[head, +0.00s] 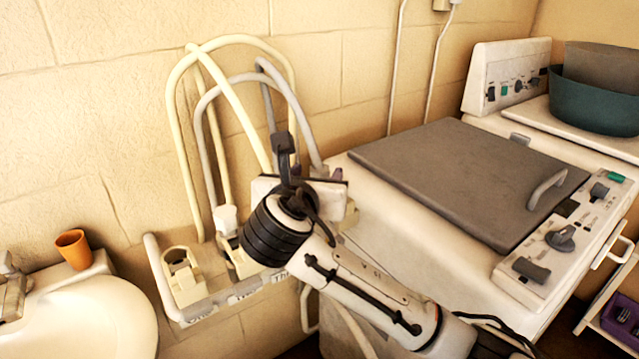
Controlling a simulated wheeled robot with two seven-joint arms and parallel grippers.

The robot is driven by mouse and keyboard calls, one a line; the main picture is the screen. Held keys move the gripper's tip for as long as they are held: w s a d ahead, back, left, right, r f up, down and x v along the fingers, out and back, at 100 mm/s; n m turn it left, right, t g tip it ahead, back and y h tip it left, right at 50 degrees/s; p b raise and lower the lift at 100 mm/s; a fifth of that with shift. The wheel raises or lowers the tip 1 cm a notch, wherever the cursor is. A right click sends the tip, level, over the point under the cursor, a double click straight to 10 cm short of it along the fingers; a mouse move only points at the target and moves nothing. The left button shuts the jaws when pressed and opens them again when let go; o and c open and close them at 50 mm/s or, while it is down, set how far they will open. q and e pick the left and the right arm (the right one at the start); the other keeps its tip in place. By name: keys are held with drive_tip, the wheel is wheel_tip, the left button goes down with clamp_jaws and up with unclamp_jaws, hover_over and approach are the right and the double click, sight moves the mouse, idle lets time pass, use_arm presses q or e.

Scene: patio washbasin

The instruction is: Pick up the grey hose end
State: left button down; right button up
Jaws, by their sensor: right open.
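A grey hose (215,92) arches up against the wall beside a taller cream hose (180,120). One leg of the grey hose comes down towards the white holder rack (158,262), and its other leg passes behind my right gripper. I cannot tell for sure which tip is the grey hose end; part of this area is hidden by my gripper. My right gripper (288,165) is open, in front of the hoses and above the right part of the rack. I cannot see anything held in it. My left gripper is not in view.
A white washing machine with a grey lid (455,175) stands right of the rack. An orange cup (74,248) stands on the white washbasin (110,310) at the left. The wall is close behind the hoses.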

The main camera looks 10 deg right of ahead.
sight(320, 168)
drive_tip(key=x, duration=0.4)
drive_tip(key=shift+w+f, duration=0.1)
drive_tip(key=shift+w, duration=0.1)
drive_tip(key=c, duration=1.2)
